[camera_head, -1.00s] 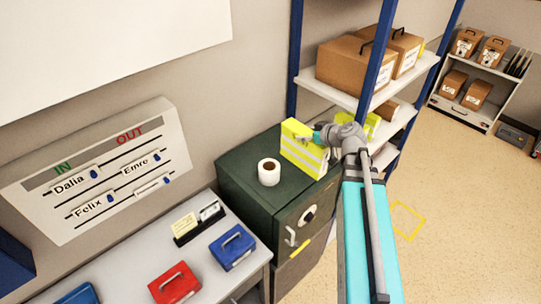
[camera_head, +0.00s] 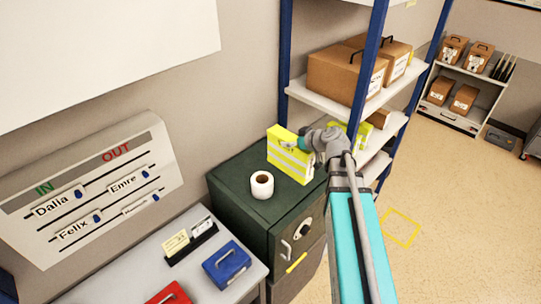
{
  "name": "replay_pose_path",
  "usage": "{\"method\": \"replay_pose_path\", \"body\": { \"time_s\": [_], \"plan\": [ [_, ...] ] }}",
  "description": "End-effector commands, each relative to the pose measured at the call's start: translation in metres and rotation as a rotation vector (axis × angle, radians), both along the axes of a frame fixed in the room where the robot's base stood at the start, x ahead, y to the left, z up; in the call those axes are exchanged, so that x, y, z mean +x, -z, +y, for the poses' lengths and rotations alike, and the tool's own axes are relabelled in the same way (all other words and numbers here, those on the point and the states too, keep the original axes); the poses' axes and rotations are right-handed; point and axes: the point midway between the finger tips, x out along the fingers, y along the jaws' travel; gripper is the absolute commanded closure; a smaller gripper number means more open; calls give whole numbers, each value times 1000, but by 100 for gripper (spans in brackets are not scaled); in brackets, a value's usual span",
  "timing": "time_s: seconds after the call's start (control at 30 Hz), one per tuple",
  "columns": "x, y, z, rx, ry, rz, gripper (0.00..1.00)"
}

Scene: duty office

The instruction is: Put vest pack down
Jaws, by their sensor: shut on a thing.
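The vest pack (camera_head: 289,160) is a yellow block with pale reflective stripes. It stands upright at the right rear of the dark green safe's top (camera_head: 232,182). My gripper (camera_head: 305,146) is at the pack's upper right side, shut on it. The arm partly covers that side, and the fingertips are hard to make out. I cannot tell whether the pack's base touches the safe top. Another yellow item (camera_head: 345,130) shows on the shelf behind my arm, partly hidden.
A white tape roll (camera_head: 262,185) stands on the safe, left of the pack. A blue-post shelf rack (camera_head: 335,103) with brown boxes (camera_head: 343,72) is close on the right. A grey desk (camera_head: 125,270) with a blue cash box (camera_head: 226,262) is in front left.

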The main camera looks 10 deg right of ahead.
Motion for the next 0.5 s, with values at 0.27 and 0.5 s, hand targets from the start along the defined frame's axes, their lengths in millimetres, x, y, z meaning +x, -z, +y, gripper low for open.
{"method": "replay_pose_path", "body": {
  "time_s": [0.27,0.5],
  "plan": [
    [47,26,23,2,-3,0,83],
    [67,49,35,1,-1,-1,83]
  ]
}}
